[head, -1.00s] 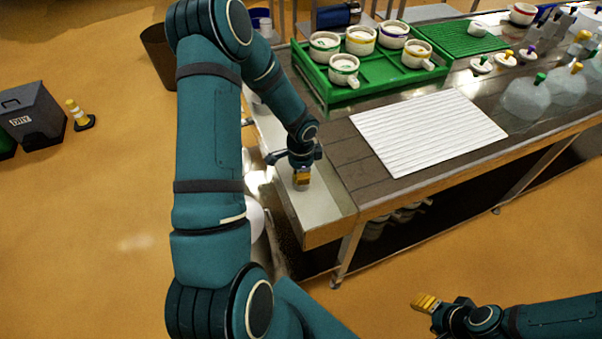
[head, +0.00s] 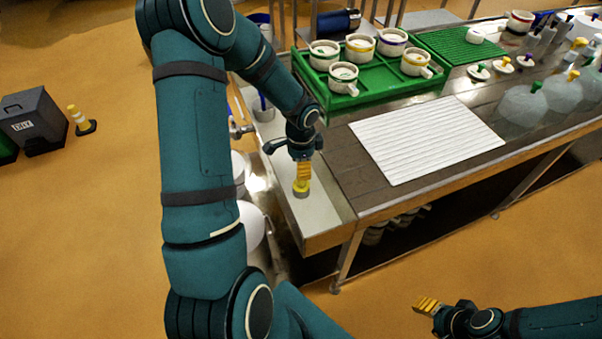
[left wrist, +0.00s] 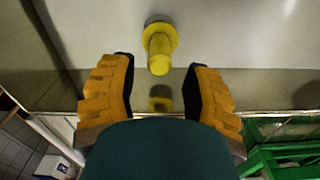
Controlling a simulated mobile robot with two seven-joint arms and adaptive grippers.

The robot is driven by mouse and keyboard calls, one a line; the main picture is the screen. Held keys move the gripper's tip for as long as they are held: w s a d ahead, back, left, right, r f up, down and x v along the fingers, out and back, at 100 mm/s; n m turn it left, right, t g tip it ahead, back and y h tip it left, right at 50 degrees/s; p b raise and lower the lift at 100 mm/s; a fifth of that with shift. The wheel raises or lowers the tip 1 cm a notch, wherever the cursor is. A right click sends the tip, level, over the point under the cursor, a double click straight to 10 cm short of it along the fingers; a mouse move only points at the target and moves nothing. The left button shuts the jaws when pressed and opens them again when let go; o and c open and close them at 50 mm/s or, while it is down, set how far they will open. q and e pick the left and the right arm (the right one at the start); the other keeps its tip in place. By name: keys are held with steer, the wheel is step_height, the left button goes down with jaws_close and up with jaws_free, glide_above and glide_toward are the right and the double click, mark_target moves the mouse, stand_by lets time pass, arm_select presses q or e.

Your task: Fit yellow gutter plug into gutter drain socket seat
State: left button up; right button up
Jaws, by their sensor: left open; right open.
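The yellow plug (head: 301,189) stands in the gutter (head: 325,222), on the left end of the workbench. The left wrist view shows the plug (left wrist: 159,50) with a round flange and a stub. A grey round piece (left wrist: 158,19), which looks like the socket seat, shows just beyond the flange. I cannot tell how deep the plug sits. My left gripper (head: 303,173) is open above the plug; in the wrist view its fingers (left wrist: 158,92) are spread, with the plug beyond the tips, untouched. My right gripper (head: 427,304) is open and empty, away from the bench.
A green tray (head: 372,82) with several white moulds stands at the back of the bench. A white ribbed mat (head: 425,140) lies in front of it. Clear jugs (head: 522,105) stand at the right. White containers (head: 250,225) are beside the gutter.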

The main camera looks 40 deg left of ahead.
arm_select(q)
steer(key=shift+r+p, duration=0.35)
steer(key=shift+r, duration=2.05)
